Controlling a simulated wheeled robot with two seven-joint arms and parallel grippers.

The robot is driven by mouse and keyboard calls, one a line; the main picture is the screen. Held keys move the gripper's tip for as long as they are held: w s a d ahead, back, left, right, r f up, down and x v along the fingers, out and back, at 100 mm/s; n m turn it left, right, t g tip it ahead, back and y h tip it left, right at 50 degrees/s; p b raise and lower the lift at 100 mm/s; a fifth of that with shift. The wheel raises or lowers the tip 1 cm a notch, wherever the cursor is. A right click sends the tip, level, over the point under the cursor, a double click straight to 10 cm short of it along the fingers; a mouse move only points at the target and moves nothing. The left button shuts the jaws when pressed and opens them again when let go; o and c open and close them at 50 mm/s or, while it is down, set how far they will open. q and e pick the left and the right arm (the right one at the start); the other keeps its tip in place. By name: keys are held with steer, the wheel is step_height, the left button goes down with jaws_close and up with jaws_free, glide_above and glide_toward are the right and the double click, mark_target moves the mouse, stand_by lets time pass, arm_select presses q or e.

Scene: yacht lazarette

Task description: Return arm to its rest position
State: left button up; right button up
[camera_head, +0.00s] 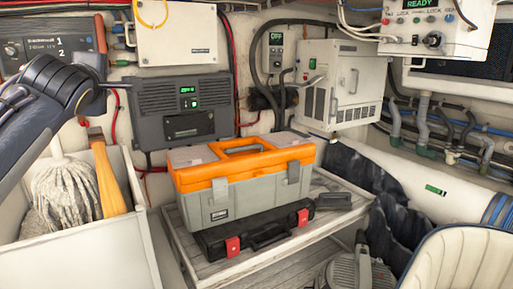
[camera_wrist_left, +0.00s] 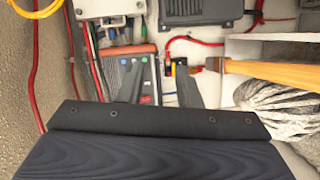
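My left arm (camera_head: 45,100) reaches in from the left edge of the head view, raised above the white bin at the left. Its gripper is not clearly visible there. In the left wrist view, the two dark fingers of my left gripper (camera_wrist_left: 160,88) stand apart with nothing held between them. Behind them are a grey device with an orange-red edge (camera_wrist_left: 145,72) and a white wall with red cables. I cannot tell how far the fingers are from these. My right arm and gripper are not in view.
A white bin (camera_head: 110,240) holds a mop head (camera_head: 62,190) and a wooden handle (camera_head: 108,180) below my left arm. An orange-and-grey toolbox (camera_head: 245,195) sits on a flat black case (camera_head: 255,235) on a slatted shelf. Wall boxes and cables crowd the back.

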arm_select(q)
steer(key=s+d+f+m+g+h, duration=0.2)
steer(key=s+f+m, duration=0.4)
steer(key=s+f, duration=0.5)
steer(key=s+d+f+m+g+h, duration=0.3)
steer(key=s+d+f+m+g, duration=0.2)
steer(key=s+f, duration=0.7)
steer(key=s+d+f+m+g+h, duration=0.3)
steer(key=s+f+m, duration=0.3)
steer(key=f, duration=1.5)
steer(key=s+d, duration=0.1)
steer(key=s, duration=0.4)
steer(key=shift+s+d+m+g, duration=0.2)
steer(key=shift+s+m+g, duration=0.1)
steer(key=shift+s+g, duration=0.1)
